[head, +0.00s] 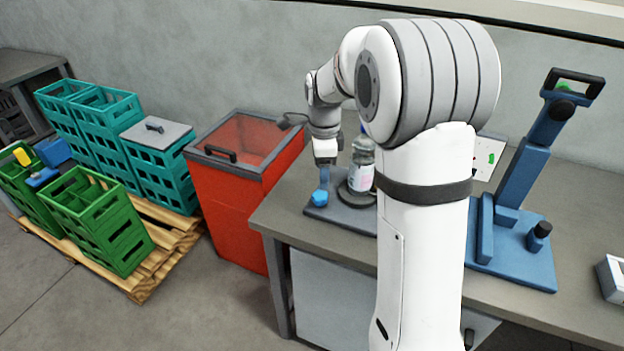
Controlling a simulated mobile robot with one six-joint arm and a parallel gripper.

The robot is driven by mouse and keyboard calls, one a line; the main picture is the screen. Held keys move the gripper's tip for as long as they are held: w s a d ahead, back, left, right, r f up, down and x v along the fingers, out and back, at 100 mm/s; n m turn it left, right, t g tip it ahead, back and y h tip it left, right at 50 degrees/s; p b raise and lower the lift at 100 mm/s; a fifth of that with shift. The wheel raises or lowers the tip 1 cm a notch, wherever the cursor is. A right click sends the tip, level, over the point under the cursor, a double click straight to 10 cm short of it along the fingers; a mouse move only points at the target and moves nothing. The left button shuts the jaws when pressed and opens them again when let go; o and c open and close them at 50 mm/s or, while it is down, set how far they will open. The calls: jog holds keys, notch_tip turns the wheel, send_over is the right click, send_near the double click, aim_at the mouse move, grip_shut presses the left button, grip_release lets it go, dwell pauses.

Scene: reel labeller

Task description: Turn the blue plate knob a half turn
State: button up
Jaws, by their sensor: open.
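The blue knob (320,198) sits on the left part of a dark grey plate (340,213) on the workbench. A clear bottle (361,166) with a pale label stands on a round dark disc to the right of the knob, upright. My own arm hides the right side of the plate and part of the bottle.
A blue lever stand (512,250) with a black handle is on the bench (580,200) at right. A white box (612,277) lies at the right edge. A red lidded bin (225,205) stands left of the bench, beside green (125,240) and teal crates (165,185) on a pallet.

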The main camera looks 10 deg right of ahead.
aim_at(320, 195)
jog(key=shift+w+f+m, duration=0.8)
jog(key=shift+w+m, duration=0.1)
jog(key=shift+w, duration=0.15)
jog(key=shift+w+f, duration=0.1)
jog(key=shift+f, duration=0.2)
notch_tip(320, 195, down, 7)
jog(key=shift+f, duration=0.15)
